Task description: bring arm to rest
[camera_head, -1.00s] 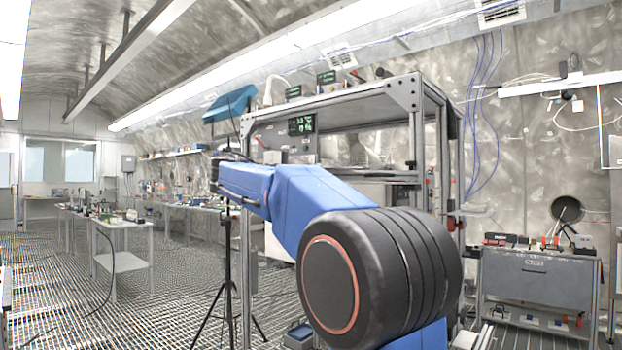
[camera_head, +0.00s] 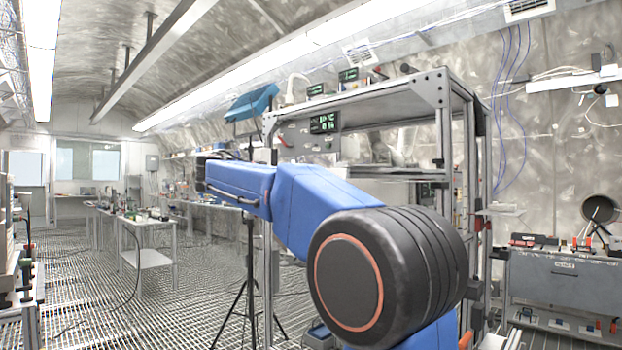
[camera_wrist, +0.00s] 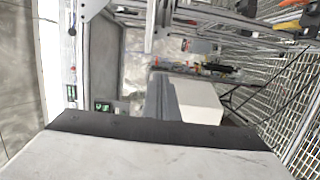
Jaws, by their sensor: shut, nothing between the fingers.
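My arm (camera_head: 330,205) is folded in front of the head camera. A large black joint with an orange ring stands at the lower right, and blue links run up and left from it. The arm's dark far end (camera_head: 203,172) is small, and no fingers can be made out there. In the wrist view my gripper (camera_wrist: 150,130) fills the bottom as a wide pale block with a dark front edge. It is shut and empty. Nothing is seen touching it.
A metal rack (camera_head: 440,90) with green displays stands close behind the arm. A black tripod (camera_head: 250,270) is left of it. A long work table (camera_head: 145,258) stands further left on the grated floor. A grey cabinet (camera_head: 565,280) with tools is at right. A white box (camera_wrist: 200,102) shows beyond my gripper.

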